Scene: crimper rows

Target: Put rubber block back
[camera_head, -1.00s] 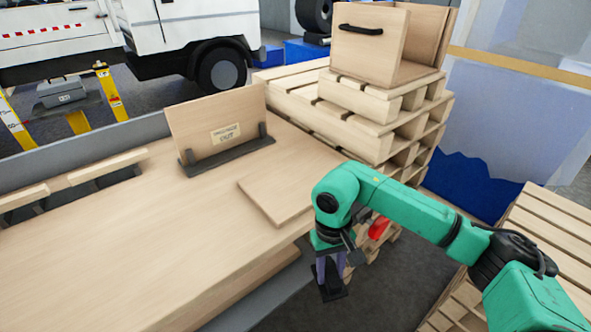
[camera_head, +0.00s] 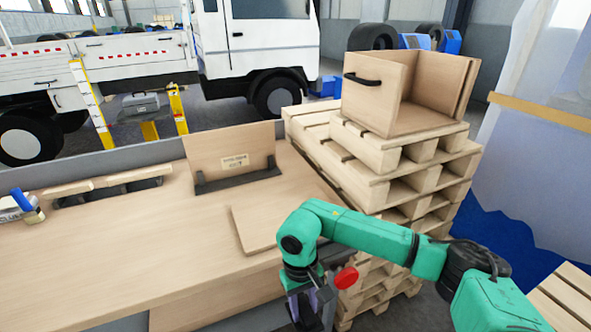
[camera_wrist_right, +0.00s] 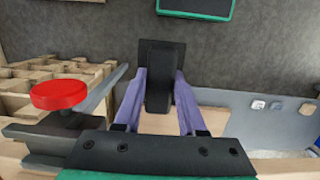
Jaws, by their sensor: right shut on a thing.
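My right gripper (camera_head: 308,314) hangs below the green wrist at the bottom of the head view, beside the workbench's front right edge. In the right wrist view its two purple fingers (camera_wrist_right: 160,100) are shut on a black block (camera_wrist_right: 159,75), which I take to be the rubber block. The block stands upright between the fingers, clear of the bench top. In the head view the fingertips are cut off by the bottom edge and the block is hard to make out. My left gripper is not in view.
The wooden workbench (camera_head: 110,265) carries a labelled upright board (camera_head: 228,145) in a dark holder, a flat board (camera_head: 250,226) and a low rack (camera_head: 70,188). Stacked pallets (camera_head: 375,165) with an open wooden box (camera_head: 410,95) stand behind. A red knob (camera_head: 346,277) is beside my wrist.

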